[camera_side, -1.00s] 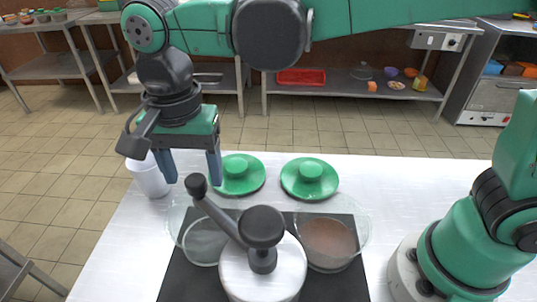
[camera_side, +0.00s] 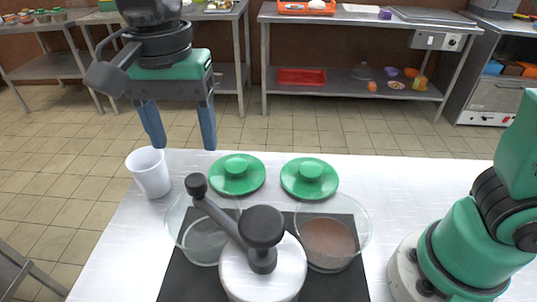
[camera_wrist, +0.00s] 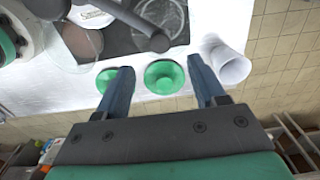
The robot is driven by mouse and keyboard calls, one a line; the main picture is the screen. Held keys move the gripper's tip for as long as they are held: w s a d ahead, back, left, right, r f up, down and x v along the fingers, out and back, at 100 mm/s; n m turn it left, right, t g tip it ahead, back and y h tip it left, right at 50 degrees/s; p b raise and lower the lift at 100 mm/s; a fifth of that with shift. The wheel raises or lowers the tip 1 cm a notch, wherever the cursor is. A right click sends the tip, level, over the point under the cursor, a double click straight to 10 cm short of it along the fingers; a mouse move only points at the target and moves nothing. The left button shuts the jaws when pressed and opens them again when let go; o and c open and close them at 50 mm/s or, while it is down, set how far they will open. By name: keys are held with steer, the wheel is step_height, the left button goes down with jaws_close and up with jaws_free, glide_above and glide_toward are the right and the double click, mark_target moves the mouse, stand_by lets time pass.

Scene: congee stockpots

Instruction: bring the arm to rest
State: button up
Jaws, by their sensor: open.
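My gripper (camera_side: 179,126) is open and empty. In the side view it hangs, fingers down, above the table's far left part, higher than the white cup and the green lids. In the wrist view my gripper (camera_wrist: 160,85) shows both fingers apart, with a green lid (camera_wrist: 164,77) seen between them, well below. Nothing touches the fingers.
Two green lids, left (camera_side: 237,175) and right (camera_side: 309,179), lie on the white table (camera_side: 420,190). A white cup (camera_side: 150,172) stands at its left. Two glass pots, left (camera_side: 203,241) and right (camera_side: 328,241), and a cranked metal vessel (camera_side: 262,276) stand in front.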

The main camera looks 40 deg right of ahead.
steer(key=s+d+f+n+t, duration=0.1)
steer(key=d+f+n+t, duration=0.2)
steer(key=d, duration=0.7)
steer(key=s+d+f+n+t, duration=0.2)
steer(key=d+f+n+t, duration=0.2)
steer(key=d, duration=0.6)
steer(key=shift+d+f+n, duration=0.15)
steer(key=shift+d+n, duration=0.25)
steer(key=shift+n, duration=0.6)
